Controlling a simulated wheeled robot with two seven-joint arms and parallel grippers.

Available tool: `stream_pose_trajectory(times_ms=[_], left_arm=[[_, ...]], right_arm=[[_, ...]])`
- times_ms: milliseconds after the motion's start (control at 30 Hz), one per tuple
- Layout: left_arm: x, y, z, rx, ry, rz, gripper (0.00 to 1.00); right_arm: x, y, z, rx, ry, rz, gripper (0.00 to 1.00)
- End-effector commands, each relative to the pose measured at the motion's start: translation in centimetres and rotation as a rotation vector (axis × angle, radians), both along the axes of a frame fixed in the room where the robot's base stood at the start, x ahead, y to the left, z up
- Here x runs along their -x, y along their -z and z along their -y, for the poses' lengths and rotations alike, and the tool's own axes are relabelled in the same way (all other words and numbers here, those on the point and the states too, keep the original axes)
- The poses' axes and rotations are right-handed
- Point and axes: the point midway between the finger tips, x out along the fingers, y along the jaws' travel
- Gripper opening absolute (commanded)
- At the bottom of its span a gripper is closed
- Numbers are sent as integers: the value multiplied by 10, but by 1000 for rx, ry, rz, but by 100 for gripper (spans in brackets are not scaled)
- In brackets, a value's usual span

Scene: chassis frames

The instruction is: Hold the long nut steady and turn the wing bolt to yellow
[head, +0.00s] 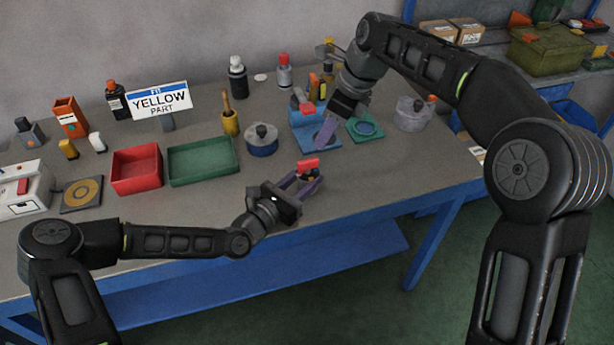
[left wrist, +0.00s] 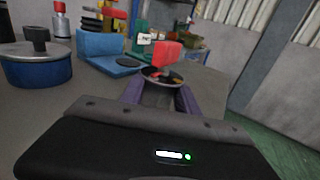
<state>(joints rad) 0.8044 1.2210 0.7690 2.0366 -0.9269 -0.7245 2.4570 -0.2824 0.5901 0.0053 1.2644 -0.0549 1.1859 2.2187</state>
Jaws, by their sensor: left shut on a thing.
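My left gripper (head: 308,184) has purple fingers and is shut on the long nut, whose grey body (left wrist: 157,96) shows between the fingers in the left wrist view. The red-topped wing bolt (head: 308,164) stands above the nut; it also shows in the left wrist view (left wrist: 166,55). A dark round collar with small coloured marks (left wrist: 162,77) lies under the red wing; which colour it points to is too small to tell. My right gripper (head: 326,132) hangs over the blue stand, away from the bolt. Only one purple finger shows clearly, so its opening is unclear.
The blue stand (head: 301,136), a green ring plate (head: 365,128) and a blue round pot (head: 262,146) stand behind the left gripper. Red (head: 136,182) and green (head: 203,178) trays lie left. The table's front right is clear.

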Motion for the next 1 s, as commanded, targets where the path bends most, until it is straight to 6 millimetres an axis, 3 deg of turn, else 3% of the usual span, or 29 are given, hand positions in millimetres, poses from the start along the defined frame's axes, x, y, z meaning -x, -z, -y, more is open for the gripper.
stream_pose_trajectory(times_ms=[167,367,1000], left_arm=[[0,0,0,0,0,0,0],[0,0,0,0,0,0,0],[0,0,0,0,0,0,0]], right_arm=[[1,0,1,0,-45,16,18],[5,0,5,4,-255,101,1],[31,1,30,144,-1560,733,0]])
